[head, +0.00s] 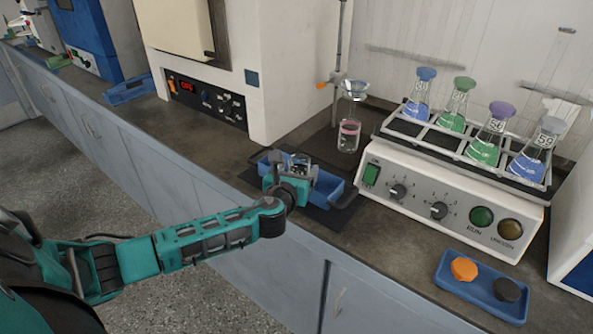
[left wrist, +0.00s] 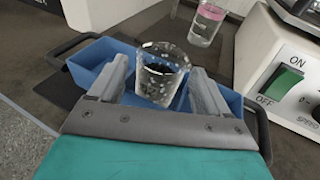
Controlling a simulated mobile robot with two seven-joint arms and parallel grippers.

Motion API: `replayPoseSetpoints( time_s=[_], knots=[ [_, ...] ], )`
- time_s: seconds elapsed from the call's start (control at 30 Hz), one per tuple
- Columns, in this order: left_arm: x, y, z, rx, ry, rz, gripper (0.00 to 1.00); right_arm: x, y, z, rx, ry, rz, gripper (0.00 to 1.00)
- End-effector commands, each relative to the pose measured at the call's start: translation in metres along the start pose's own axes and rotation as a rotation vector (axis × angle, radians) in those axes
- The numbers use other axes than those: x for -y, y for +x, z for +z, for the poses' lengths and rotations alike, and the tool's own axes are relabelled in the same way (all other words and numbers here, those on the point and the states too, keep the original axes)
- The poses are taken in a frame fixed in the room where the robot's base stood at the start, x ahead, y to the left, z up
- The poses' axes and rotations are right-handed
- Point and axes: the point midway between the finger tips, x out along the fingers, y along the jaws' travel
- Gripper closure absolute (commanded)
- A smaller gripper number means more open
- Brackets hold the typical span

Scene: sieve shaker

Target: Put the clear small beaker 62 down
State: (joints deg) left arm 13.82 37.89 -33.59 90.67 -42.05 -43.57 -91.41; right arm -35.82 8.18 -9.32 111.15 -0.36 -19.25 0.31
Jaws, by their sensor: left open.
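The clear small beaker (left wrist: 162,72) is upright between the two fingers of my left gripper (left wrist: 160,88) in the left wrist view. The fingers are open on either side of it. In the head view the beaker (head: 299,163) shows just beyond the left gripper (head: 290,176), partly hidden by it. The beaker appears to be at the blue tray (head: 330,192), which shows on both sides of it; its base is hidden, so I cannot tell what it touches. My right gripper is not in view.
Behind the tray a clear vessel with a pink band (head: 348,136) stands under a funnel (head: 355,88). The shaker (head: 450,205) with several stoppered flasks is close on the right. A small blue tray (head: 482,287) holds an orange and a black stopper.

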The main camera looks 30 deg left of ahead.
Motion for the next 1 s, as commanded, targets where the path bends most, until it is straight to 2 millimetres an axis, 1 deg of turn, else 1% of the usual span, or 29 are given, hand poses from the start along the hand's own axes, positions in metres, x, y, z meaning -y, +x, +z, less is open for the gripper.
replayPoseSetpoints(
  time_s=[0.17,0.27,0.37,0.47,0.7,0.8,0.9,1.0],
  knots=[
    [0.000,0.000,0.000,0.000,0.000,0.000,0.23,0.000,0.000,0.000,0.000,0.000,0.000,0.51],
    [0.000,-0.001,0.005,0.001,0.000,-0.001,0.23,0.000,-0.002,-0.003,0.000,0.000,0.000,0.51],
    [0.000,-0.010,0.003,-0.001,0.001,-0.002,0.23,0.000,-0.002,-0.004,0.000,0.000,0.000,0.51],
    [0.000,-0.027,0.003,-0.002,0.001,-0.003,0.23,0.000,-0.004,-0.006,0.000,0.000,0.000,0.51],
    [0.000,-0.077,0.003,-0.002,0.002,-0.003,0.23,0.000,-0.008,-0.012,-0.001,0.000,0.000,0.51],
    [0.000,-0.095,0.004,-0.001,0.000,-0.002,0.23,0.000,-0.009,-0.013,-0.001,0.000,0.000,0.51],
    [0.000,-0.108,0.003,-0.001,0.000,-0.002,0.23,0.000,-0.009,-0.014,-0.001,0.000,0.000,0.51],
    [0.000,-0.117,0.003,0.000,-0.002,-0.001,0.23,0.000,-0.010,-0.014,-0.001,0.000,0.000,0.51]
  ],
)
